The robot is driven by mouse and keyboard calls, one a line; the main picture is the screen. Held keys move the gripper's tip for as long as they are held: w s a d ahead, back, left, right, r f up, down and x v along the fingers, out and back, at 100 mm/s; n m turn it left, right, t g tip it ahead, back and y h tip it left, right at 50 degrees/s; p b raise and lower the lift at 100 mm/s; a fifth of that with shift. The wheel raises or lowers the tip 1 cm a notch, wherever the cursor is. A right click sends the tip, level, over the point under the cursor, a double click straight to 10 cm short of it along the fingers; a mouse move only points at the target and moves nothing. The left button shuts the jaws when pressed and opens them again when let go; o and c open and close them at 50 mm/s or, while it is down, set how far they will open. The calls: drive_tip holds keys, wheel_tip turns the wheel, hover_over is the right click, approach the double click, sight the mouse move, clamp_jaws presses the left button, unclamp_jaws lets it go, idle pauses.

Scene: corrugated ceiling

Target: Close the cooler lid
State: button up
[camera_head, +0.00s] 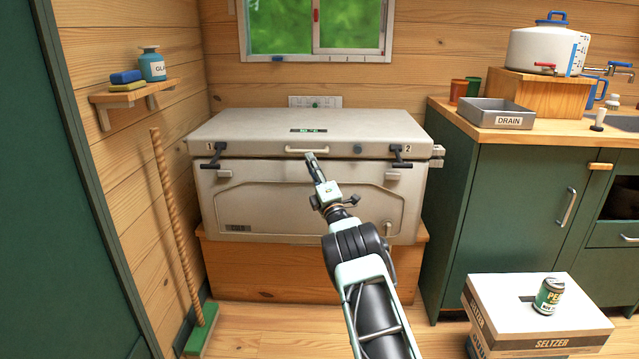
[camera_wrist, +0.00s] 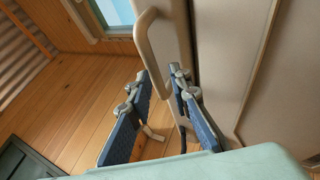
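The cooler (camera_head: 300,200) is a pale beige chest on a wooden base. Its lid (camera_head: 260,125) lies almost flat over it, with a dark seam along the front; I cannot tell whether it is fully shut. The lid's front handle (camera_head: 306,150) is a light bar, also seen in the wrist view (camera_wrist: 145,40). Black latches stand at the left (camera_head: 213,160) and right (camera_head: 399,160), their arms sticking outward. My gripper (camera_head: 313,160) is just below the handle in front of the seam.
A window (camera_head: 315,25) is above the cooler. A green counter (camera_head: 515,200) stands right, with a drain tray (camera_head: 495,112) on top. A seltzer box (camera_head: 535,315) with a can (camera_head: 548,295) is front right. A broom (camera_head: 175,230) leans left below a small shelf (camera_head: 140,92).

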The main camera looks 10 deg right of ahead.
drive_tip(key=v, duration=0.8)
drive_tip(key=shift+a+r, duration=0.1)
drive_tip(key=shift+r, duration=0.05)
